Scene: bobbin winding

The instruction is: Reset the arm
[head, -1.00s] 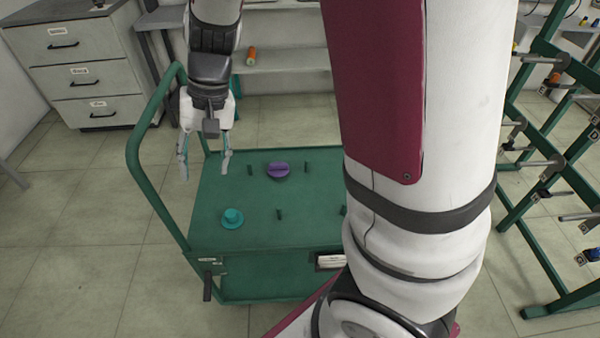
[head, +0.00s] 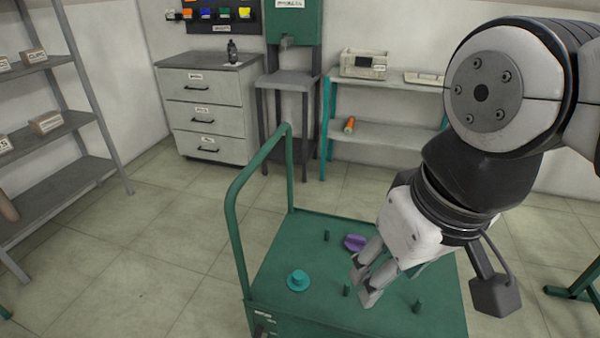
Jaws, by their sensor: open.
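My gripper (head: 362,283) shows at the right of the head view, above the green cart (head: 275,270). Its jaws are open and I see nothing between them. A purple bobbin (head: 354,242) lies on the cart top, just behind and left of the fingers in the picture. A teal bobbin (head: 298,280) sits on the cart top further left, apart from the gripper. Part of the cart's right side is hidden behind my gripper and wrist.
Short green pegs (head: 326,235) stand up from the cart top. The cart's handle (head: 238,215) rises at its left. Drawers (head: 208,115), a shelf unit (head: 385,133) and a left rack (head: 60,130) stand around. Floor (head: 160,240) left of the cart is clear.

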